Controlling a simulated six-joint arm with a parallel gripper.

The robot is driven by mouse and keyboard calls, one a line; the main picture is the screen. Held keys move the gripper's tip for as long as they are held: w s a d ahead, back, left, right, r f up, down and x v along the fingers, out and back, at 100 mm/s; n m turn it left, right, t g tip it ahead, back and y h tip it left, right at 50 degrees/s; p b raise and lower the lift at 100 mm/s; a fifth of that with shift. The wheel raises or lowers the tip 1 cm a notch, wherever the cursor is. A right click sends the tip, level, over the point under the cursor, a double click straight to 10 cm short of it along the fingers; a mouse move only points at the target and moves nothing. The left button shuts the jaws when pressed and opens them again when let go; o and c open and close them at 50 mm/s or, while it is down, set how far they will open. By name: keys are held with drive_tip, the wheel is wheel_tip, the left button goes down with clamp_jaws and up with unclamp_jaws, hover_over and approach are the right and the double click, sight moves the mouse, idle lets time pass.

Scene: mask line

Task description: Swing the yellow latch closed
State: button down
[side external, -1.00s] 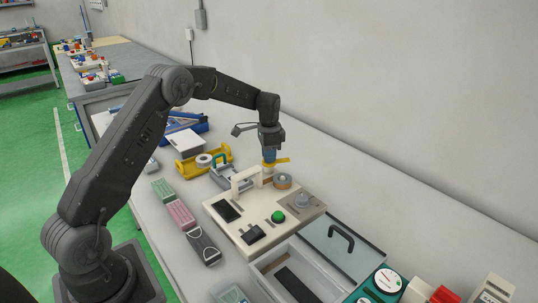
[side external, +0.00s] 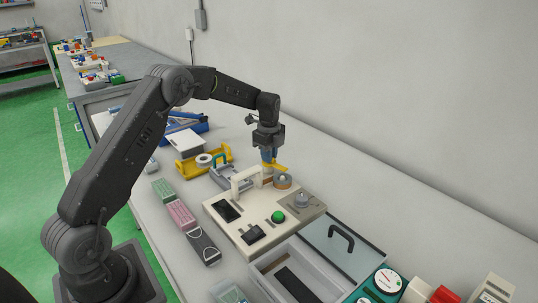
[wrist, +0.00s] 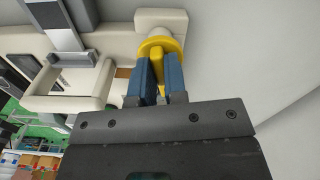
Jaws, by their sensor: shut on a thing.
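The yellow latch (side external: 281,168) sits on a pale post on the cream panel (side external: 290,222). In the wrist view the round yellow hub of the latch (wrist: 155,46) is around the pale post, and its arm runs between my two blue fingers. My gripper (side external: 269,157) is shut on the latch's arm, with one finger on each side (wrist: 159,72). In the side view the fingers hide part of the latch, and its free tip points right and slightly down.
A cream handle (side external: 243,177) stands just left of my gripper. A tan ring (side external: 283,181), a green button (side external: 278,217) and a grey knob (side external: 302,201) are on the panel nearby. The wall is behind.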

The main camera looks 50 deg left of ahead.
drive_tip(key=shift+m, duration=1.1)
drive_tip(key=c, duration=1.2)
unclamp_jaws()
drive_tip(key=shift+o, duration=0.2)
wheel_tip(320, 180, up, 14)
